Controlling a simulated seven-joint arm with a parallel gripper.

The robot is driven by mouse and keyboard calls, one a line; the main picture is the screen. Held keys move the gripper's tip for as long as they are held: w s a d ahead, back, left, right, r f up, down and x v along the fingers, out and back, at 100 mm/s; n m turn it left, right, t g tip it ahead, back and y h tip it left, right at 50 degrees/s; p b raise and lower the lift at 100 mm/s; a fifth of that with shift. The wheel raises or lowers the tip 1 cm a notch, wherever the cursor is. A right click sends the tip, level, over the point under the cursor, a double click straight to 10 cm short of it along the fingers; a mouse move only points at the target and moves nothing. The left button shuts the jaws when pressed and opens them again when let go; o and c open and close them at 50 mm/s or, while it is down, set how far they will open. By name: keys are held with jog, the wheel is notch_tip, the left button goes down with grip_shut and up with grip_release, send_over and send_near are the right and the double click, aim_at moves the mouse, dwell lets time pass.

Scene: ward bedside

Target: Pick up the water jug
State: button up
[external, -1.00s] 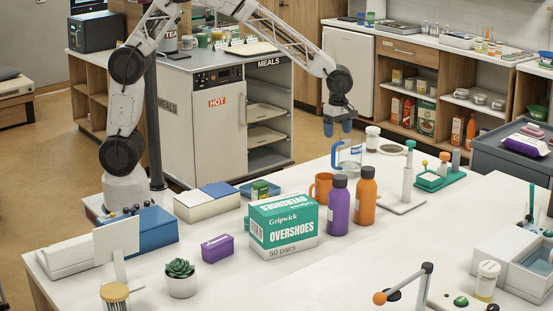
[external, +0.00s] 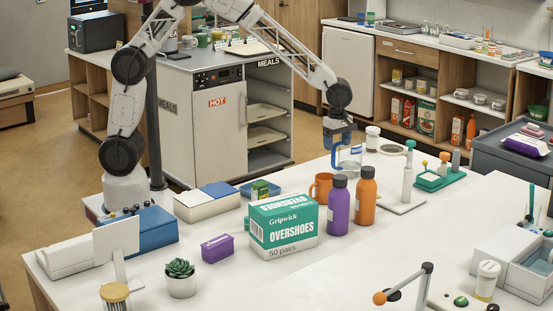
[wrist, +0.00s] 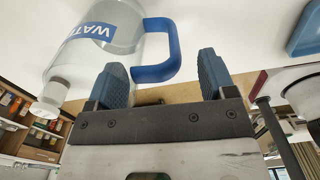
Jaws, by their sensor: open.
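The water jug (external: 352,160) is clear, with a blue handle and a blue label, and stands upright on the white table behind the orange bottle. In the wrist view the jug (wrist: 112,28) is at the upper left, with its handle (wrist: 173,45) reaching right toward the space between my fingers. My gripper (external: 338,140) points down right over the handle side of the jug. In the wrist view my gripper (wrist: 165,80) is open, its blue fingers apart with nothing held. The left finger is close to the handle; I cannot tell if it touches.
An orange mug (external: 322,187), a purple bottle (external: 339,207) and an orange bottle (external: 365,200) stand in front of the jug. The overshoes box (external: 283,228) stands at front left.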

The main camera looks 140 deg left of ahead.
aim_at(346, 157)
jog(key=shift+f, duration=1.55)
jog(key=shift+c, duration=0.4)
jog(key=c, duration=1.1)
jog(key=shift+o, duration=0.2)
